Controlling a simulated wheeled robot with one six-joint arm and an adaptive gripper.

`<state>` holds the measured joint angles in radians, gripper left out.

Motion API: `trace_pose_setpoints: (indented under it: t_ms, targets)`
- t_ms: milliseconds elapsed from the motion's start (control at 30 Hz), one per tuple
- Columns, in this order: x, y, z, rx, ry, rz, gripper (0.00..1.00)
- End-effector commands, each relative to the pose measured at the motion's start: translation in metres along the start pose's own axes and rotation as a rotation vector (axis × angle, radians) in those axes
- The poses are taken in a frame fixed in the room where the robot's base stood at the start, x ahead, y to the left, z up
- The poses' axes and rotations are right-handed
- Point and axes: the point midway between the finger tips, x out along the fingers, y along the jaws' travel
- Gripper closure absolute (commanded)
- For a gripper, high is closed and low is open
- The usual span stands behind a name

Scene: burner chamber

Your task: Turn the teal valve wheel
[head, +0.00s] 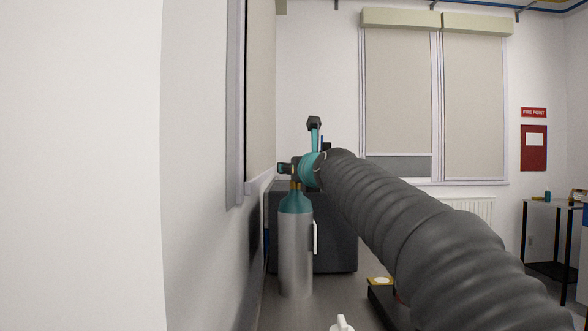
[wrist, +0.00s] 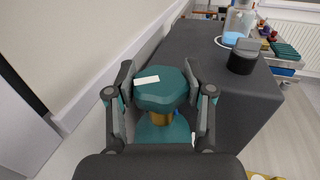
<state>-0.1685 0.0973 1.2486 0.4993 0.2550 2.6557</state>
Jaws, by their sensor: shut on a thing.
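The teal valve wheel (wrist: 160,90) is many-sided with a white mark on its top, seen in the wrist view. It sits on a brass neck above the teal shoulder of a cylinder (wrist: 163,133). In the head view this cylinder (head: 296,250) is silver with a teal top and stands upright near the left wall. My gripper (wrist: 161,88) is shut on the wheel, with one finger on its left side and one on its right. In the head view my arm hides most of the wheel and gripper.
A dark grey block (head: 340,230) stands behind the cylinder. In the wrist view a dark container (wrist: 243,58) and a clear bottle (wrist: 239,20) stand on a dark top. The wall (head: 205,200) is close on the left. A side table (head: 552,204) stands far right.

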Motion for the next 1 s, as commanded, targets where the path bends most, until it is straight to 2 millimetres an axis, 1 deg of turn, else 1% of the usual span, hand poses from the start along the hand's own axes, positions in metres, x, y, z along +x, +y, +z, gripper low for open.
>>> trace_pose_setpoints:
  t_ms: [267, 300, 367, 400, 767, 867, 1000]
  targets:
    - [0.000, 0.000, 0.000, 0.000, -0.001, 0.000, 0.82]
    - [0.000, 0.000, 0.000, 0.000, -0.001, 0.000, 0.40]
    - [0.000, 0.000, 0.000, 0.000, -0.001, 0.000, 0.25]
    - [0.000, 0.000, 0.000, 0.000, -0.001, 0.000, 0.21]
    - [-0.003, 0.000, 0.001, 0.000, -0.001, 0.000, 0.21]
    - [-0.010, 0.000, 0.002, 0.002, -0.002, 0.000, 0.21]
    - [-0.029, -0.001, 0.002, 0.002, -0.002, -0.001, 0.21]
